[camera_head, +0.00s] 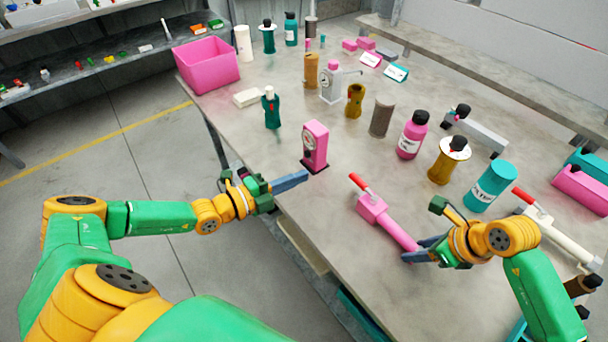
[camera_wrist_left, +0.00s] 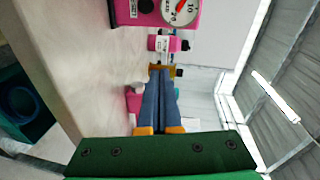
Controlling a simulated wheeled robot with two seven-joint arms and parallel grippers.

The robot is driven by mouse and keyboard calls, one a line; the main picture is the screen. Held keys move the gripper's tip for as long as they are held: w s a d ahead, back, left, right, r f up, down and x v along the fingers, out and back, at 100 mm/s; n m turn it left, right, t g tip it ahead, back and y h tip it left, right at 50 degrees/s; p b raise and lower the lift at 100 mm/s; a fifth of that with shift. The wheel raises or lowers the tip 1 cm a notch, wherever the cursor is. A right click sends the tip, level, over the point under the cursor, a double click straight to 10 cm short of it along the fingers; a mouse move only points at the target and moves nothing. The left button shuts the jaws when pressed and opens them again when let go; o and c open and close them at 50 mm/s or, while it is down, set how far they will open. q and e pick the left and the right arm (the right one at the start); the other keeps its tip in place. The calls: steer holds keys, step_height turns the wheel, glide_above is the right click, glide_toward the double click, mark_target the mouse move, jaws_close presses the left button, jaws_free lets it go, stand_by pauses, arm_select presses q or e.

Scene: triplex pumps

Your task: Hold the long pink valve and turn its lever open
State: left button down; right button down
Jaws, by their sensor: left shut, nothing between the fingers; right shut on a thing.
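The long pink valve (camera_head: 385,218) lies on the table in the head view, with a square body at its upper left end and a thin pipe running to the lower right. Its red-tipped lever (camera_head: 360,183) points up and left from the body. My right gripper (camera_head: 418,252) is shut on the pipe's lower right end. My left gripper (camera_head: 295,181) is shut and empty at the table's near edge, left of the valve and apart from it. The left wrist view shows its blue fingers (camera_wrist_left: 158,102) pressed together.
A pink gauge (camera_head: 315,146) stands just beyond my left gripper; it also shows in the left wrist view (camera_wrist_left: 150,12). A pink bottle (camera_head: 412,135), a yellow-brown container (camera_head: 447,160) and a teal cylinder (camera_head: 489,186) stand behind the valve. A white valve (camera_head: 555,235) lies to the right.

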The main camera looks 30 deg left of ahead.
arm_select(q)
steer(key=shift+s+a+r, duration=0.1)
steer(key=shift+s+a, duration=0.15)
steer(key=shift+a, duration=0.45)
steer(key=shift+s+a+r, duration=0.1)
steer(key=shift+s+a, duration=0.1)
steer(key=shift+a, duration=0.45)
arm_select(e)
steer(key=shift+c, duration=1.2)
jaws_free()
